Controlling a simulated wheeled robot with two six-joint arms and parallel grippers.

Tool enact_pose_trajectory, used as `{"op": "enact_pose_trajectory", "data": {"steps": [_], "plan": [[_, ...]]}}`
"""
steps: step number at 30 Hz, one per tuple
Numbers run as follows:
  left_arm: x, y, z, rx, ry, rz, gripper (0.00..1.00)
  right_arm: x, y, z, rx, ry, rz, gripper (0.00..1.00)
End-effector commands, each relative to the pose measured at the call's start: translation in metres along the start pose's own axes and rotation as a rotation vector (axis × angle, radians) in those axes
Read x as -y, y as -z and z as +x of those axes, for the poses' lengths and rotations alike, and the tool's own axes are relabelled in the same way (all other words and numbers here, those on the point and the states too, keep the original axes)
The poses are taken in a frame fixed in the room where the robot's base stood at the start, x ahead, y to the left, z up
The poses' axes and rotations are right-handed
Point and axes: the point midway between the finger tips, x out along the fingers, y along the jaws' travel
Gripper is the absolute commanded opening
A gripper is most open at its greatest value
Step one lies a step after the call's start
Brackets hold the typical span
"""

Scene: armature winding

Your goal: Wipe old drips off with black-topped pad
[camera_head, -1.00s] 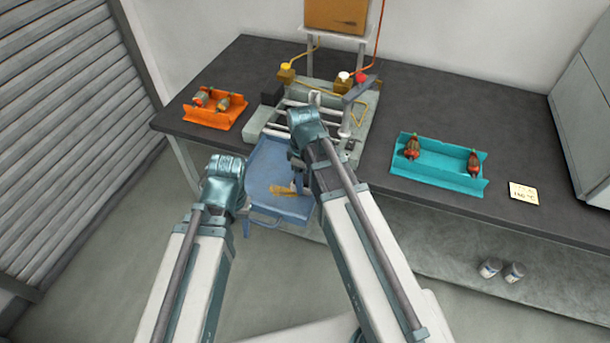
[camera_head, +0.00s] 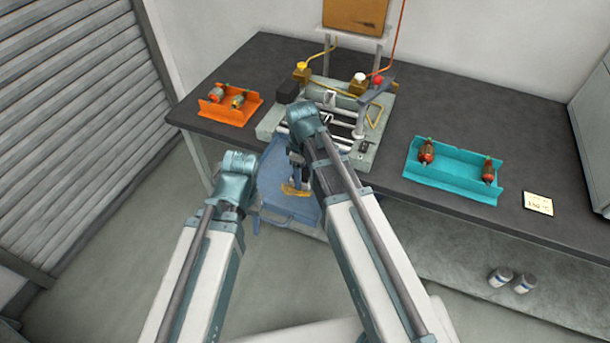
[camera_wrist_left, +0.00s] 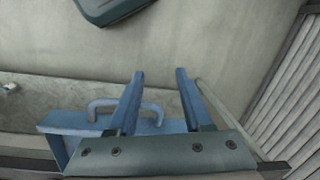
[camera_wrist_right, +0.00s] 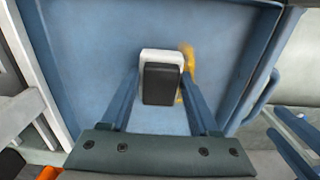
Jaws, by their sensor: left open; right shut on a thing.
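The pad (camera_wrist_right: 160,84) has a black top and a white lower part. My right gripper (camera_wrist_right: 161,78) is shut on it, above or on the floor of the blue tray (camera_wrist_right: 90,55); contact cannot be told. Yellow-brown drips (camera_wrist_right: 187,62) show beside and partly behind the pad. In the head view the drips (camera_head: 294,189) lie near the tray's front edge, just below my right gripper. My left gripper (camera_wrist_left: 160,74) is open and empty, beside the tray's front handle (camera_wrist_left: 125,106). In the head view its fingers are mostly hidden by my arm.
The tray sits in front of a winding machine (camera_head: 270,124) on the dark bench (camera_head: 450,110). An orange holder (camera_head: 232,112) at left and a teal holder (camera_head: 455,183) at right carry armatures. A note (camera_head: 538,203) lies at right. Two small jars (camera_head: 512,282) stand below.

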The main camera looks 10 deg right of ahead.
Motion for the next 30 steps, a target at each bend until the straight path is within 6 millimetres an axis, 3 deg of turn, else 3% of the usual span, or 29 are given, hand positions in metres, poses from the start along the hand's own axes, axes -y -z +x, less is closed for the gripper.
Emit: {"op": "enact_pose_trajectory", "data": {"steps": [9,20,30], "plan": [[0.000,0.000,0.003,0.000,0.000,0.000,0.50,-0.001,0.027,0.003,-0.001,0.000,-0.002,0.17],[0.000,0.000,0.003,0.000,0.000,0.000,0.50,0.000,0.036,0.003,-0.004,0.000,-0.001,0.17],[0.000,0.000,0.001,0.000,0.000,0.000,0.50,-0.001,0.063,0.001,-0.003,0.000,-0.002,0.17]]}}
